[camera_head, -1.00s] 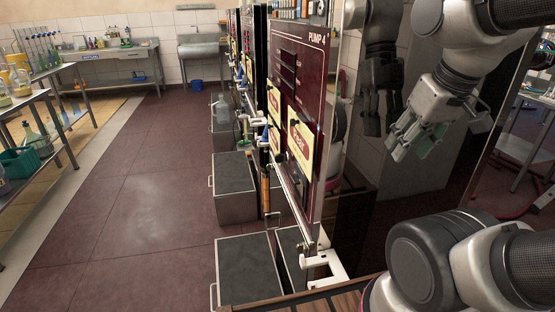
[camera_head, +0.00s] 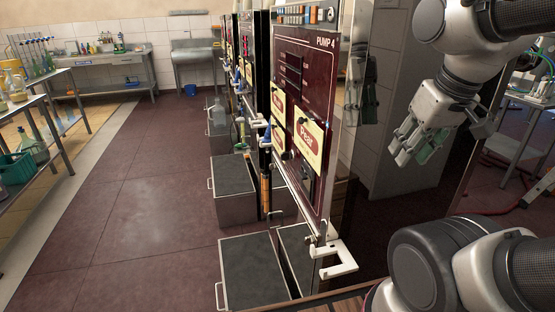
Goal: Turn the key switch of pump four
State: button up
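I cannot tell which part is the key switch. My gripper (camera_head: 414,150) hangs to the right of the panel, clear of it, fingers pointing down. Its two fingers look apart, with nothing between them. A shiny surface beside the panel reflects the gripper.
A white bracket (camera_head: 335,262) sticks out at the panel's lower end. Grey boxes (camera_head: 254,268) stand on the floor left of the pumps. More pump panels line up behind. The tiled floor (camera_head: 140,220) at left is clear. A table (camera_head: 515,132) stands behind my arm at right.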

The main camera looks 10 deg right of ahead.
aim_at(284, 156)
jog(key=j+z, duration=0.25)
jog(key=j, duration=0.7)
jog(key=j+z, duration=0.25)
jog(key=j, duration=0.75)
